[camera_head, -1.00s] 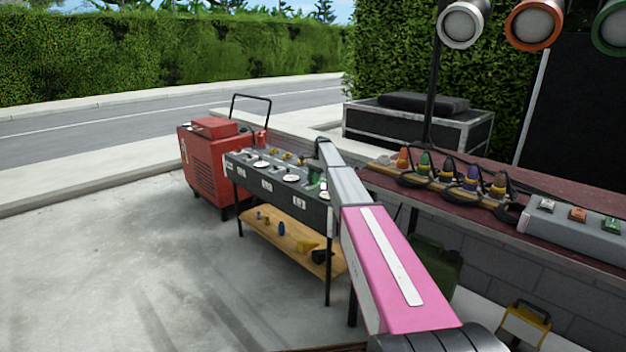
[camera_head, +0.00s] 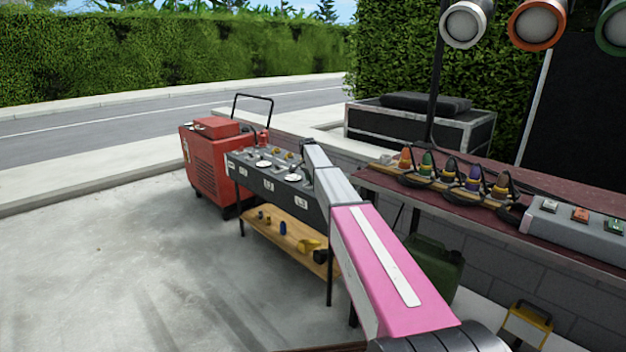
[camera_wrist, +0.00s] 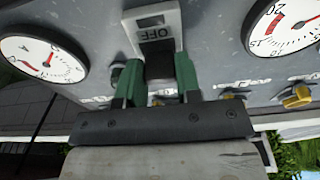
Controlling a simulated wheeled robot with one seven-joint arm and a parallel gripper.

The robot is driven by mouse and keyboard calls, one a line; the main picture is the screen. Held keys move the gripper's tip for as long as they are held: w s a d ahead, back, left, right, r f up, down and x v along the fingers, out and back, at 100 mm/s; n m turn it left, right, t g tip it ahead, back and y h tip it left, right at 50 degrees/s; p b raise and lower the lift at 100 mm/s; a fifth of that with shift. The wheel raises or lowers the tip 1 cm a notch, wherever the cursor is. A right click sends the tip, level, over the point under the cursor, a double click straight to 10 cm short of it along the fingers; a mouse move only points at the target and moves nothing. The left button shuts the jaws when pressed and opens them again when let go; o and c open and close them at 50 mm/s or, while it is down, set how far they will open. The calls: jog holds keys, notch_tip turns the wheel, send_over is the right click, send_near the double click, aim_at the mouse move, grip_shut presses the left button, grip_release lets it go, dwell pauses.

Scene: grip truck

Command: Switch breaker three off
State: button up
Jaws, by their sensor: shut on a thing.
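The breaker panel (camera_head: 268,186) is a long dark box on legs, with several white dials on its sloped top and labels on its front. In the head view my arm covers its right end, so the gripper and the breaker there are hidden. In the wrist view my gripper (camera_wrist: 156,74) has its green fingers on both sides of a black breaker lever (camera_wrist: 159,65) and is shut on it. A grey plate with the word OFF (camera_wrist: 155,33) shows just above the lever. The breaker's number cannot be read in the wrist view.
Dials stand left (camera_wrist: 42,58) and right (camera_wrist: 284,28) of the lever, and yellow knobs (camera_wrist: 298,96) lie close by. A red generator (camera_head: 213,165) stands beyond the panel. A maroon counter (camera_head: 440,195) with coloured plugs is at the right. Open concrete lies left.

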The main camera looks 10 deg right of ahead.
jog(key=shift+s+a+t+h, duration=0.3)
jog(key=shift+t+h, duration=0.3)
jog(key=shift+h, duration=0.3)
jog(key=shift+w, duration=0.1)
jog(key=o, duration=0.9)
jog(key=v, duration=1)
jog(key=shift+s+a+r, duration=0.2)
jog(key=shift+a+r, duration=0.05)
